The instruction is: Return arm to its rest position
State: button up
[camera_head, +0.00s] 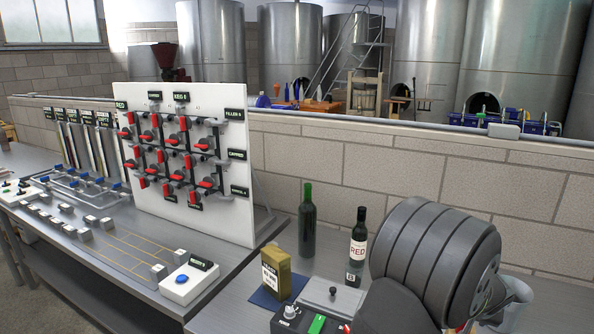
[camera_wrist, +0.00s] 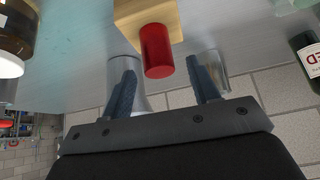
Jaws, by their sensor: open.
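My arm fills the lower right of the head view, and its gripper is hidden there behind the arm's dark links. In the wrist view my gripper (camera_wrist: 160,62) shows two dark fingers spread apart. Nothing is held between them. A red cylinder (camera_wrist: 157,50) at the end of a pale wooden block (camera_wrist: 146,18) shows beyond the gap between the fingers. I cannot tell how far it is from the fingertips. Pale cup-like shapes show partly behind both fingers.
A green bottle (camera_head: 307,222), a dark bottle labelled RED (camera_head: 357,245) and a tan carton (camera_head: 276,272) stand on the steel bench left of my arm. A white valve panel (camera_head: 240,160) stands farther left. A low block wall (camera_head: 400,180) runs behind.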

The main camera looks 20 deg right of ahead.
jog(key=x, duration=0.3)
jog(key=shift+w+d+f, duration=0.1)
jog(key=shift+w+d, duration=0.1)
notch_tip(320, 180, up, 4)
jog(key=shift+f, duration=0.2)
jog(key=s+a+r, duration=0.1)
jog(key=s+r, duration=0.6)
jog(key=s, duration=0.5)
jog(key=w+f+n, duration=0.1)
jog(key=w+f, duration=0.2)
jog(key=w, duration=0.9)
jog(key=w+a+f+n, duration=0.1)
jog(key=w+f, duration=0.2)
jog(key=w, duration=1)
jog(key=w+f+n+y, duration=0.1)
jog(key=w+f, duration=0.2)
jog(key=w, duration=1)
jog(key=shift+a+t, duration=0.35)
jog(key=shift+t, duration=0.05)
jog(key=shift+o, duration=0.5)
